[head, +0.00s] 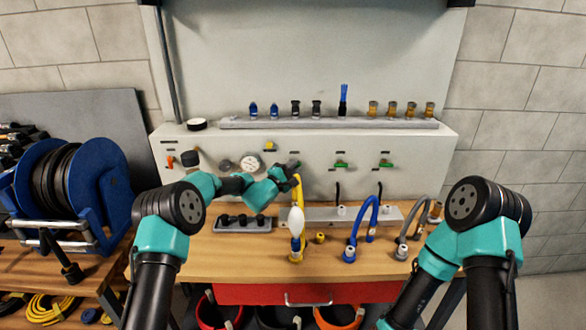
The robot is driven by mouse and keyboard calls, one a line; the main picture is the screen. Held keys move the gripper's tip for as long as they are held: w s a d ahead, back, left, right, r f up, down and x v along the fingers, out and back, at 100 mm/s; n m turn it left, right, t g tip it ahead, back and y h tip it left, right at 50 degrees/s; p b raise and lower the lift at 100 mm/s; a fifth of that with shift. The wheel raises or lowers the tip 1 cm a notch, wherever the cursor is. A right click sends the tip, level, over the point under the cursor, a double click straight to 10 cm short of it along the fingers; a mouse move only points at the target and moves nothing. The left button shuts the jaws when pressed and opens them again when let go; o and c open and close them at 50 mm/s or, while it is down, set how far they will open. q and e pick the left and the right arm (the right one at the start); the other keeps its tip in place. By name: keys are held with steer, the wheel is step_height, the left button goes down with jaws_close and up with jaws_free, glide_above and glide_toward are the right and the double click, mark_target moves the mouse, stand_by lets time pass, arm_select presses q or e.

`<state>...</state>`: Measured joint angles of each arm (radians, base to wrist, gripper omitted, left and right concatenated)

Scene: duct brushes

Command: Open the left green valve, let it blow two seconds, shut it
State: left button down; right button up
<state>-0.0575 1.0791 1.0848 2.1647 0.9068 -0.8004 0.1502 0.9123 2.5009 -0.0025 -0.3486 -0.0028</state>
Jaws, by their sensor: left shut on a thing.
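My left gripper (293,169) is at the front of the grey panel, left of two green valves, and is shut. The left green valve is hidden behind its fingers, where the gripper appears to hold its handle; the handle's angle cannot be seen. The middle green valve (341,165) and the right green valve (386,164) show with their handles lying sideways. A yellow hose (301,190) hangs just below my left gripper. My right gripper is out of view.
A blue hose (363,217) and a grey hose (411,222) stand on the bench to the right. A rail (330,123) of brushes and fittings runs along the panel top. A gauge (251,164) sits left of my gripper. The front bench strip (230,265) is clear.

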arm_select(q)
steer(key=c, duration=1.1)
jaws_free()
steer(key=shift+c, duration=0.2)
steer(key=shift+s+a, duration=0.1)
steer(key=v, duration=1.7)
steer(key=shift+s+f, duration=0.1)
